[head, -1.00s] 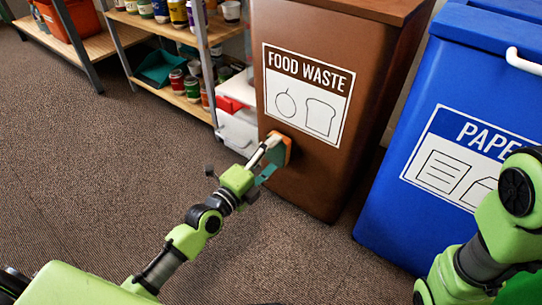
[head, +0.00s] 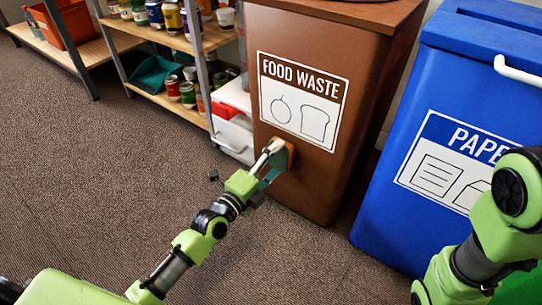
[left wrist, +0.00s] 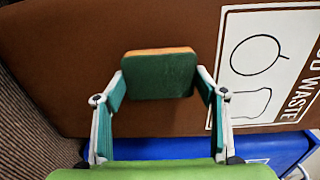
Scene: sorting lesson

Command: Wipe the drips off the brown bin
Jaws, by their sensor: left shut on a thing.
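The brown bin (head: 335,185) stands upright with a white FOOD WASTE label on its front. My left gripper (left wrist: 160,82) is shut on a sponge (left wrist: 158,76) with a dark green face and an orange edge. In the head view the sponge (head: 288,154) is at the bin's front, just below the label, and seems to touch it. The left wrist view shows the brown front (left wrist: 90,60) behind the sponge, with the label to the right. I can make out no drips on the bin; the patch behind the sponge is hidden. My right gripper is out of view.
A blue paper bin (head: 395,215) stands close to the right of the brown bin. A shelf (head: 190,105) with jars and a teal dustpan (head: 157,74) is at the back left. A white and red box (head: 235,135) sits beside the brown bin. The carpet at left is clear.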

